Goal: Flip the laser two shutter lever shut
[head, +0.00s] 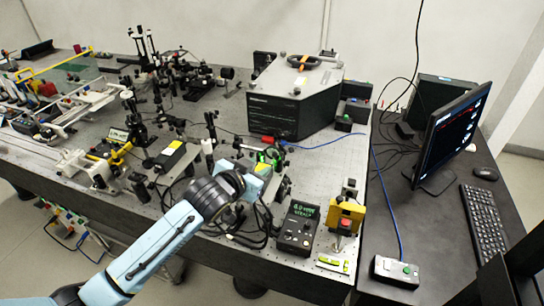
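My light-blue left arm reaches in from the bottom left over the front of the bench. My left gripper (262,170) is at its end, among small optics and a green-lit part (268,156). The black wrist and the light-blue hand hide part of that spot, and the fingers are too small to tell open from shut. My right gripper is not in view.
A controller with a green display (301,222) and a yellow block with a red button (346,217) stand right of the hand. A large black-fronted instrument (272,116) stands behind. A monitor (452,135) and keyboard (483,222) are on the side desk. Cables lie near the wrist.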

